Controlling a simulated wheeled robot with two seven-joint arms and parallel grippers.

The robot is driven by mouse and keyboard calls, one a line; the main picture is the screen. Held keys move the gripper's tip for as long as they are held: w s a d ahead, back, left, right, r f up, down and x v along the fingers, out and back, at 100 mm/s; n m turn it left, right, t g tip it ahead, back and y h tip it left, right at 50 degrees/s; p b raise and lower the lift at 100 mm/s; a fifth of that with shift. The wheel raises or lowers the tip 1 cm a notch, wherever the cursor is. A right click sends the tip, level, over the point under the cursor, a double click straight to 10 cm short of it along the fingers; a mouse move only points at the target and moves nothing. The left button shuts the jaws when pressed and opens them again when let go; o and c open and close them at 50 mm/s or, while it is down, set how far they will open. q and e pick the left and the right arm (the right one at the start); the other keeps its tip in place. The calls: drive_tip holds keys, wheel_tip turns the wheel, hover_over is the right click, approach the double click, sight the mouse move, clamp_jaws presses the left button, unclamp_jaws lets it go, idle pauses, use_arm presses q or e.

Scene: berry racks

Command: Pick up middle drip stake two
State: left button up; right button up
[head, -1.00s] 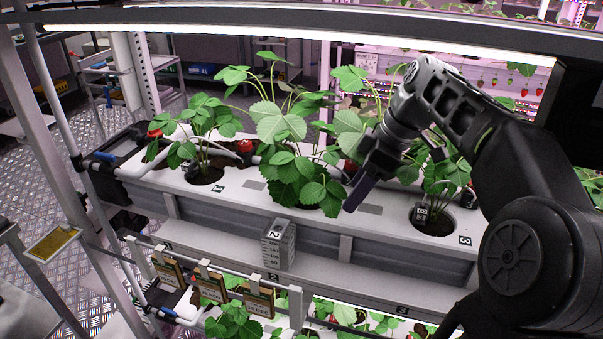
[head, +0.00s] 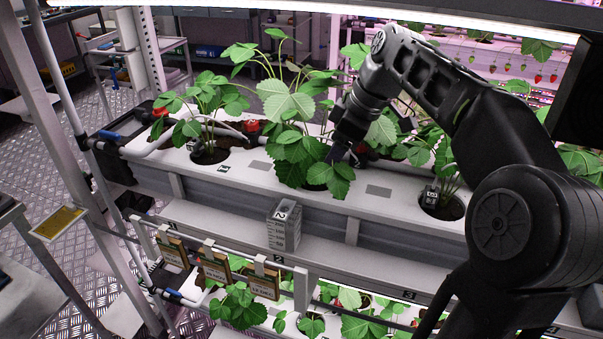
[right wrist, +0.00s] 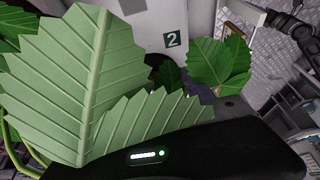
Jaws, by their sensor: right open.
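The middle strawberry plant (head: 290,105) grows from a hole in the white trough top (head: 385,207), in the middle of the upper rack. I cannot make out its drip stake; leaves cover most of the hole. My right gripper (head: 339,154) is open, at the right edge of the middle plant's leaves, just above the trough top. Its tips are partly hard to see. In the right wrist view large leaves (right wrist: 70,80) fill the left side, close to the camera. A label "2" (right wrist: 172,39) shows beyond them, above part of a dark hole (right wrist: 157,61).
Side plants stand in the left hole (head: 208,156) and right hole (head: 442,205), each with a small tagged stake. Tags (head: 213,266) hang below. A lamp bar (head: 300,12) crosses above.

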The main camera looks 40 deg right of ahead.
sight(302, 163)
drive_tip(key=shift+w+a+r, duration=0.1)
drive_tip(key=shift+w+a, duration=0.05)
drive_tip(key=shift+w, duration=0.1)
drive_tip(key=w+a, duration=0.1)
drive_tip(key=w, duration=0.1)
drive_tip(key=w+a+p, duration=0.1)
drive_tip(key=w+a, duration=0.1)
drive_tip(key=shift+d+x, duration=0.2)
drive_tip(key=shift+x, duration=1.25)
drive_tip(key=shift+s, duration=0.15)
clamp_jaws()
